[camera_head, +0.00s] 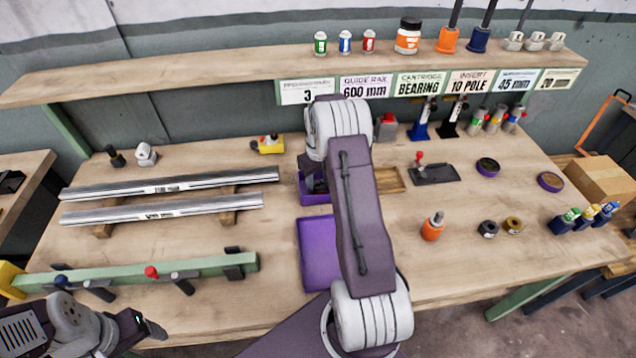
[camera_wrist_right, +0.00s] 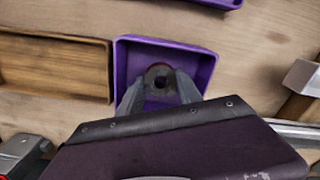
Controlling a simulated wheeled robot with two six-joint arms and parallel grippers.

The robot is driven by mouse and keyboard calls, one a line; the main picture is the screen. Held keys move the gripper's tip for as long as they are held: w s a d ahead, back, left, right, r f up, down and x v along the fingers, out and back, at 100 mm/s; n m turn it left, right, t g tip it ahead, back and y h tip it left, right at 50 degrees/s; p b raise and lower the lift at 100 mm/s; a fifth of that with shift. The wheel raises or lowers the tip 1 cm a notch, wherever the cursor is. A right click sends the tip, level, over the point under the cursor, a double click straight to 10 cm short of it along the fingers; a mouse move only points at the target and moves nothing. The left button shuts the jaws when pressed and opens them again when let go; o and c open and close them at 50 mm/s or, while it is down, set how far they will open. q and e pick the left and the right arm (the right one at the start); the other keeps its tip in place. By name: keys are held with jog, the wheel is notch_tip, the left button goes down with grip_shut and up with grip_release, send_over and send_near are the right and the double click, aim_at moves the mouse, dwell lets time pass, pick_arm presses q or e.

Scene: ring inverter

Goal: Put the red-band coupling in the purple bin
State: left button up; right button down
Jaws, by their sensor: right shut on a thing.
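The red-band coupling (camera_wrist_right: 160,80) shows in the right wrist view as a dark round piece with a hole and a trace of red at its far edge. My right gripper (camera_wrist_right: 161,91) is shut on it, with one grey finger on each side. Both are over the small purple bin (camera_wrist_right: 204,68), inside its outline; I cannot tell whether the coupling touches the floor. In the head view my right arm partly covers this bin (camera_head: 314,198) and hides the coupling. My left gripper (camera_head: 150,328) is at the lower left, away from the bin; its jaws are unclear.
A wooden tray (camera_head: 389,181) stands right of the bin. A larger purple tray (camera_head: 317,250) lies nearer me. Silver rails (camera_head: 165,207) and a green bar (camera_head: 120,274) fill the left. The front right tabletop is mostly clear.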

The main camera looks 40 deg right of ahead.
jog(key=c, duration=0.8)
grip_release()
notch_tip(320, 180, up, 12)
jog(key=p, duration=0.1)
jog(key=s+a+f, duration=0.1)
jog(key=s+a, duration=0.3)
jog(key=a, duration=0.3)
jog(key=s+a, duration=0.3)
jog(key=a, duration=0.5)
jog(key=shift+n+t, duration=0.5)
jog(key=shift+t, duration=0.1)
jog(key=s+a, duration=0.2)
jog(key=s, duration=0.1)
jog(key=s+a+f, duration=0.1)
jog(key=s+a, duration=0.1)
jog(key=s, duration=0.2)
jog(key=s+a+f, duration=0.1)
jog(key=s+a, duration=0.1)
jog(key=s, duration=0.2)
jog(key=shift+a+f, duration=0.25)
jog(key=shift+a, duration=0.05)
